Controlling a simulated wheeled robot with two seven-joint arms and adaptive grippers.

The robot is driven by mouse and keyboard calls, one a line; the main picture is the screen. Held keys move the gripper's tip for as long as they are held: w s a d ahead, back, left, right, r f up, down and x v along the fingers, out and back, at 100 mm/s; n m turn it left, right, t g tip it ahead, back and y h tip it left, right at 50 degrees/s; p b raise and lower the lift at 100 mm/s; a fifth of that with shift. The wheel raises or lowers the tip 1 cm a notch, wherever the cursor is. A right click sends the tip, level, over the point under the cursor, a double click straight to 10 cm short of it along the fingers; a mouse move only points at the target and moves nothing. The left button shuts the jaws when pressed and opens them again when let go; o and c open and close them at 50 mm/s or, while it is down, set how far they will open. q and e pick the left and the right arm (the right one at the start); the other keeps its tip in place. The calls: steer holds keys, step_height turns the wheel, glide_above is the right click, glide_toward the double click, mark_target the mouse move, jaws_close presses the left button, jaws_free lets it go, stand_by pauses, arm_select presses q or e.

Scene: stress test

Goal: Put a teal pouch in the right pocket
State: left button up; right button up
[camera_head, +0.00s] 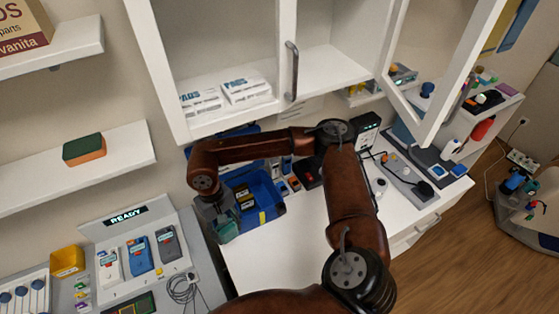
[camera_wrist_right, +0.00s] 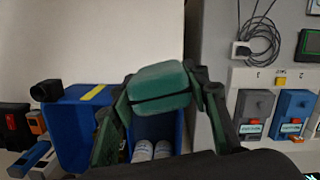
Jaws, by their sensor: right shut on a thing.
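My right gripper (camera_head: 214,204) is at the left end of a blue bin (camera_head: 268,190), low over it. In the right wrist view its fingers (camera_wrist_right: 160,95) are shut on a teal pouch (camera_wrist_right: 160,80) with a dark band across it. The pouch is above the bin's narrow blue pocket (camera_wrist_right: 172,128), which holds white cylinders (camera_wrist_right: 143,150). Whether the pouch touches the pocket's rim I cannot tell. My left gripper is out of view.
A panel marked READY (camera_head: 125,217) with several handheld devices stands left of the bin. A white cabinet (camera_head: 225,50) with an open door (camera_head: 440,70) hangs above. Small tools and a grey tray (camera_head: 405,178) are on the right. The white worktop (camera_head: 300,240) is clear in front.

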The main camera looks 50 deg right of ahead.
steer(key=m, duration=0.1)
steer(key=w+d+m, duration=0.1)
steer(key=m+p, duration=0.1)
steer(key=m, duration=0.1)
steer(key=shift+w+d+r+y, duration=0.25)
steer(key=shift+d+r+y, duration=0.05)
steer(key=shift+r+y, duration=0.1)
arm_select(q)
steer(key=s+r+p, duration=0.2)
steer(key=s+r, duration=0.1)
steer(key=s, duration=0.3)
arm_select(e)
steer(key=w+d+r+m+t, duration=0.1)
steer(key=w+d+m, duration=0.15)
steer(key=m, duration=0.65)
step_height(320, 180, up, 2)
steer(key=n+h+p, duration=0.3)
steer(key=n+p, duration=0.6)
steer(key=n, duration=1.9)
glide_above(265, 200)
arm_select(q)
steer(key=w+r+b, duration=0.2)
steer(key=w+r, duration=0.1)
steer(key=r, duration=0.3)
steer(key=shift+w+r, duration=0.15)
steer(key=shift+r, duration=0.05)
arm_select(e)
steer(key=shift+a+f, duration=0.15)
steer(key=shift+f, duration=1.8)
